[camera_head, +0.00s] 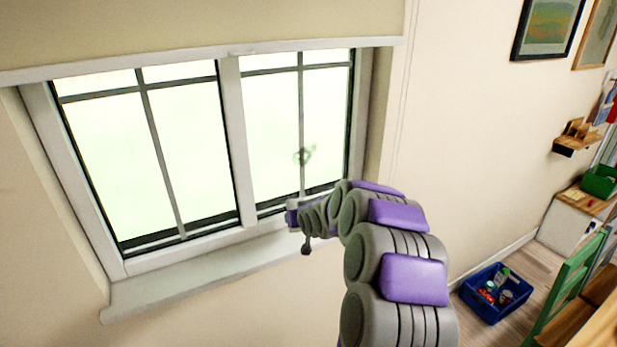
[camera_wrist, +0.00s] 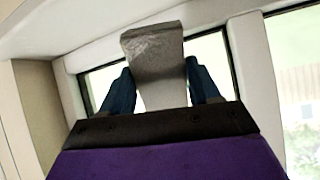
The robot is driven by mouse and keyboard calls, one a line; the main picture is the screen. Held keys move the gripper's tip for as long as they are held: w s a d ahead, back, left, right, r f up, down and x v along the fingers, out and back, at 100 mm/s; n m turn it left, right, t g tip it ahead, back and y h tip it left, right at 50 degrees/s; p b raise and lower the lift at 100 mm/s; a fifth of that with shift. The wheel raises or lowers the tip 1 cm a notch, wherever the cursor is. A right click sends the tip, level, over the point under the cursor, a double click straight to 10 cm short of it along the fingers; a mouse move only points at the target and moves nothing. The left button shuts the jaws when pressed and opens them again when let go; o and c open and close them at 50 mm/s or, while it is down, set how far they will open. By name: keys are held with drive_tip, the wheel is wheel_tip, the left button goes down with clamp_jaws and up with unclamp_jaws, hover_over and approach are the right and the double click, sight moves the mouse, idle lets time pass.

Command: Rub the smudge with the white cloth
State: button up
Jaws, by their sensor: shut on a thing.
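The smudge (camera_head: 303,156) is a dark greenish blotch on the lower part of the right window pane, by the upright glazing bar. My gripper (camera_head: 298,216) is in front of the window's lower edge, below the smudge in the head view. In the wrist view, the two dark blue fingers of my gripper (camera_wrist: 160,72) are shut on the cloth (camera_wrist: 152,50), which looks greyish white and sticks out past the fingertips. In the wrist view the smudge does not show. In the head view I cannot make out the cloth clearly. I cannot tell whether it touches the window.
The white window frame (camera_head: 238,130) divides two panes with dark bars. A sill (camera_head: 190,275) juts out below. Bare wall lies to the right. A blue crate (camera_head: 483,308) with several items stands on the floor at lower right, near a green chair (camera_head: 572,283).

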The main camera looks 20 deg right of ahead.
drive_tip(key=w+d+r+t, duration=0.2)
drive_tip(key=r, duration=0.1)
drive_tip(key=shift+t, duration=0.3)
drive_tip(key=r+t, duration=0.1)
drive_tip(key=r, duration=0.1)
drive_tip(key=r+t, duration=0.1)
drive_tip(key=r, duration=0.1)
drive_tip(key=w+r+t, duration=0.1)
drive_tip(key=r, duration=0.1)
drive_tip(key=shift+n, duration=0.4)
drive_tip(key=shift+t+y, duration=0.4)
drive_tip(key=shift+t, duration=0.4)
drive_tip(key=w+r, duration=0.1)
drive_tip(key=w+p, duration=0.1)
drive_tip(key=w, duration=0.1)
drive_tip(key=w+d+r, duration=0.1)
drive_tip(key=w, duration=0.1)
drive_tip(key=shift+r, duration=0.35)
drive_tip(key=shift+w+d, duration=0.25)
drive_tip(key=shift+d, duration=0.05)
drive_tip(key=shift+w+d+f, duration=0.1)
drive_tip(key=shift+d+f, duration=0.05)
drive_tip(key=shift+d, duration=0.35)
drive_tip(key=shift+a, duration=0.8)
